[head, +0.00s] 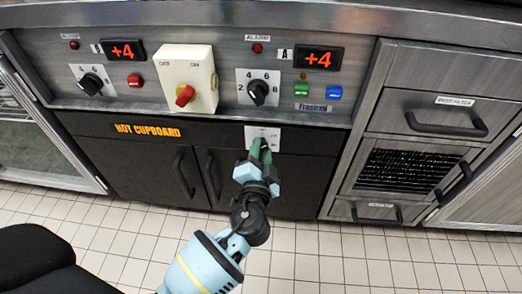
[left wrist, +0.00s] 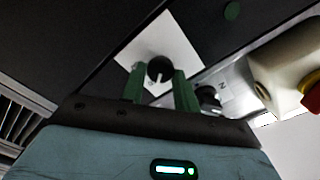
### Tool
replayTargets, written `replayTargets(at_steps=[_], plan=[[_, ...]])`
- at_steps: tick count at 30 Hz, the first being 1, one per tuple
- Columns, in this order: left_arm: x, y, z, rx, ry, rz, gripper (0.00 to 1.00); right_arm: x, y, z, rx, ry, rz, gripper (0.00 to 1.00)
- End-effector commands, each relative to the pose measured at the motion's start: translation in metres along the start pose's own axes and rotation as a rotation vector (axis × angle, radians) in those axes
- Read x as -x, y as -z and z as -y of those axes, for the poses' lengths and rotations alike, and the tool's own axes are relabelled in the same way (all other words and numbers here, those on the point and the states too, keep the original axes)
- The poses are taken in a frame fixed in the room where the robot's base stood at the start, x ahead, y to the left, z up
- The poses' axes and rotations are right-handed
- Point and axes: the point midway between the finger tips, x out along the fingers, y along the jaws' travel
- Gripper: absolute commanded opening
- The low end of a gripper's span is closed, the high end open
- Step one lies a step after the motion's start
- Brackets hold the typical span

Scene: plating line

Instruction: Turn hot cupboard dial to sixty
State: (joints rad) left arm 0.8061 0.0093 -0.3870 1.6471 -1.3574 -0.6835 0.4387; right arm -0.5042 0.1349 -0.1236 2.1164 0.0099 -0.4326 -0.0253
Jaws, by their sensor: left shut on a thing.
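The hot cupboard dial shows in the left wrist view as a round black knob (left wrist: 160,68) on a white plate (left wrist: 180,38). In the head view its white plate (head: 274,132) is on the dark cupboard front, right of the orange "HOT CUPBOARD" label (head: 147,130). My left gripper (head: 261,149) has its green fingers on either side of the knob and is shut on it. The gripper hides most of the knob in the head view. The scale marks and the dial's setting are too small to read. My right gripper is not in view.
Above, the steel panel carries two black knobs (head: 90,83) (head: 258,92), a cream box with a red rotary switch (head: 185,95), and red displays (head: 124,50) (head: 319,59). Cupboard handles (head: 184,175) stick out below left. Drawers (head: 430,112) stand right. Tiled floor (head: 330,255) is open.

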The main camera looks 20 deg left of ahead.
Motion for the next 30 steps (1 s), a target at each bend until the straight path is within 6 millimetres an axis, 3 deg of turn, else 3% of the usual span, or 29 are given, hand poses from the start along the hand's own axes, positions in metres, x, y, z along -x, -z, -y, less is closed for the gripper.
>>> replayTargets(at_steps=[9, 25, 26, 30], plan=[[0.0001, 0.0000, -0.0003, -0.120, 0.000, 0.000, 0.08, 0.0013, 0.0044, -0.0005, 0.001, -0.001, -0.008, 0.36], [0.0001, 0.0000, -0.0005, -0.142, 0.000, 0.000, 0.08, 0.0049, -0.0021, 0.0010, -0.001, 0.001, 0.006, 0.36], [0.0001, 0.0000, -0.0005, -0.142, 0.000, 0.000, 0.32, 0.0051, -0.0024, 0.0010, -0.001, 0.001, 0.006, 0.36], [0.0001, 0.0000, -0.0005, -0.141, 0.000, 0.000, 0.50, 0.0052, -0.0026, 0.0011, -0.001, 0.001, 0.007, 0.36]])
